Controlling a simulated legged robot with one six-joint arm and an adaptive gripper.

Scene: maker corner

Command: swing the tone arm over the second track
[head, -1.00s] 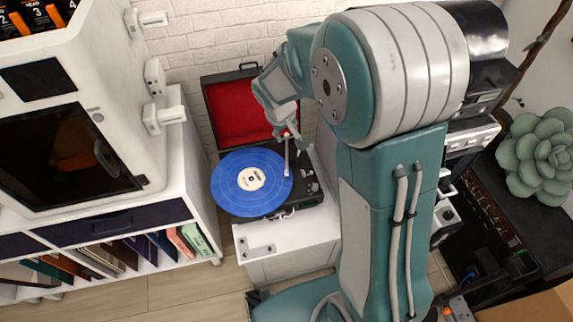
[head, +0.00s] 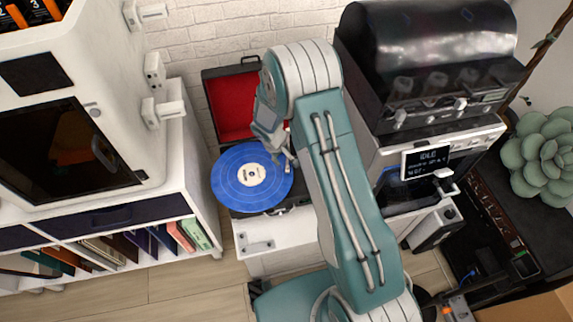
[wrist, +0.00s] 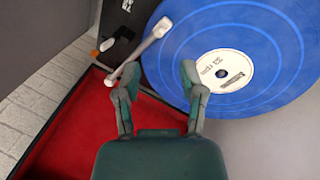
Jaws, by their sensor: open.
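The turntable has a blue record (head: 232,196) with a pale label, beneath an open case lid with red lining (head: 231,106). In the wrist view the record (wrist: 270,80) fills the right side. The pale tone arm (wrist: 146,48) slants there, its head end (wrist: 162,27) near the record's rim. My gripper (wrist: 159,70) is open, one fingertip beside the tone arm's rod and the other over the record. I cannot tell whether it touches the rod. In the head view my gripper (head: 281,159) is above the record's right side and hides most of the tone arm.
A white cabinet (head: 110,110) with a book shelf stands at the left. A black and silver machine (head: 430,75) with a small screen stands at the right. A brick wall (head: 220,35) is behind the lid. The white stand's front top (head: 285,232) is mostly clear.

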